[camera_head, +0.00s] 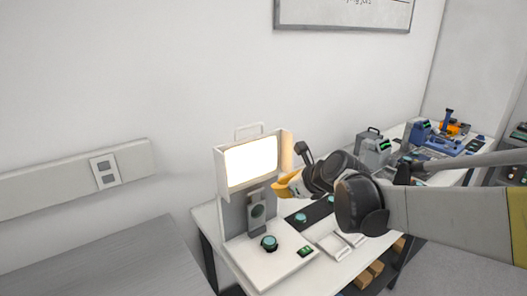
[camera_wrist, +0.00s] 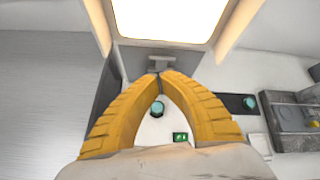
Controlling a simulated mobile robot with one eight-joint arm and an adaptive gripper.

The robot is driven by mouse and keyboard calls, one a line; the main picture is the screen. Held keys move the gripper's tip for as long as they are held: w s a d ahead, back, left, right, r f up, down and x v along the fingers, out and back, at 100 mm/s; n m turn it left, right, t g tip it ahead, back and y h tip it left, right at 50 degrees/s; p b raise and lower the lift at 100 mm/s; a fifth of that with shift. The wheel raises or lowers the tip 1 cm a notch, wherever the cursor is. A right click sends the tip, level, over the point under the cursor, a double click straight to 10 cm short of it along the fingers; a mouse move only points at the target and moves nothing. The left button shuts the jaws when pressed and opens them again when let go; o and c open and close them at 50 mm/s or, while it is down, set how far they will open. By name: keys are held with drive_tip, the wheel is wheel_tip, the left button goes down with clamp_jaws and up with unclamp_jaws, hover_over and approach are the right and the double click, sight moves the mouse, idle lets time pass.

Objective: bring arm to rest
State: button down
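My gripper (camera_head: 284,187) is at the end of my arm, which reaches in from the right in the head view. Its yellow fingers (camera_wrist: 160,78) meet at the tips in the wrist view, with nothing visible between them. It hovers in front of the flatness interferometer (camera_head: 221,190), a white and grey stand with a bright lit screen (camera_head: 251,162). A round teal-topped piece (camera_head: 269,242) sits on the instrument's white base, below my gripper. It also shows between the fingers, farther down, in the wrist view (camera_wrist: 157,109).
A dark strip with teal round pieces (camera_head: 301,218) lies right of the instrument. A grey device (camera_head: 373,148) and blue equipment (camera_head: 436,141) stand farther right. A grey table (camera_head: 100,262) is clear at left. A wall board (camera_head: 345,14) hangs above.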

drive_tip(key=s+d+f+n+h+b, duration=0.2)
drive_tip(key=s+d+f+n, duration=0.1)
drive_tip(key=s+n, duration=0.5)
drive_tip(key=s+d+f+n+g+h+b, duration=0.1)
drive_tip(key=s+d+f+n, duration=0.3)
drive_tip(key=s+n, duration=0.5)
drive_tip(key=s+d+f+n+g+h+b, duration=0.1)
drive_tip(key=s+d+f+n+h+b, duration=0.1)
drive_tip(key=s+d+n, duration=0.3)
drive_tip(key=s+f+n, duration=0.1)
drive_tip(key=s+n, duration=0.3)
drive_tip(key=s, duration=0.3)
drive_tip(key=shift+s+d+f+h+b, duration=0.15)
drive_tip(key=shift+d+f+h+b, duration=0.1)
drive_tip(key=shift+h+b, duration=0.15)
